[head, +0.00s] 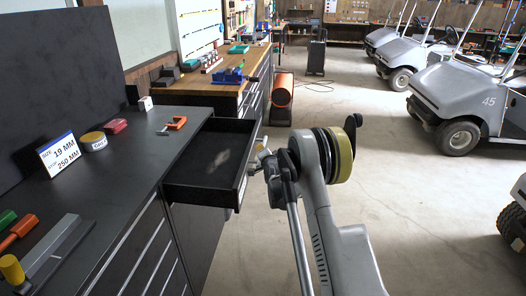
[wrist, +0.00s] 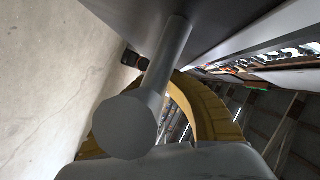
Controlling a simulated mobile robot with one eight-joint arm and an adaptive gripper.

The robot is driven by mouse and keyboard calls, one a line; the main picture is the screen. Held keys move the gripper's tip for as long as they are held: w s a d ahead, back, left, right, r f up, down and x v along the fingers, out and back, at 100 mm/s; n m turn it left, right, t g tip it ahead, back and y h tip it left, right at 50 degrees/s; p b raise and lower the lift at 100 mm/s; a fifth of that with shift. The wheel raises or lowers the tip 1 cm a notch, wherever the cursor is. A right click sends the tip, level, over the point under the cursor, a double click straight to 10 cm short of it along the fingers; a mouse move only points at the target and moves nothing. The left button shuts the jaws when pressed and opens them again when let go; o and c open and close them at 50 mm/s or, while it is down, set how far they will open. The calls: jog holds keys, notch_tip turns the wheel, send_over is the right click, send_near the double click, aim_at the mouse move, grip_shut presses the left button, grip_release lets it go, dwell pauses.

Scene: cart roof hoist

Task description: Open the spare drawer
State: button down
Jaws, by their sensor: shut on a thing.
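The open drawer (head: 207,190) is black and stands pulled out from the dark bench, over the aisle. Its inside is bare apart from a pale patch on the floor of it. My gripper (head: 262,160) is at the drawer's front panel, on its outer side, shut on the drawer handle. My own wrist and arm hide most of the handle and the fingertips in the head view. In the wrist view a grey round bar (wrist: 165,75), which looks like the handle, fills the middle at close range.
The dark bench top (head: 130,160) holds an orange clamp (head: 174,124), a tape roll (head: 93,141), a size sign (head: 60,154) and tools. An orange cylinder (head: 282,90) stands beyond the drawer. Golf carts (head: 465,95) line the right. The floor between is mostly clear.

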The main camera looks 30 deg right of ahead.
jog(key=c, duration=1.4)
grip_release()
jog(key=shift+w, duration=0.1)
jog(key=v, duration=1.2)
jog(key=shift+a, duration=0.1)
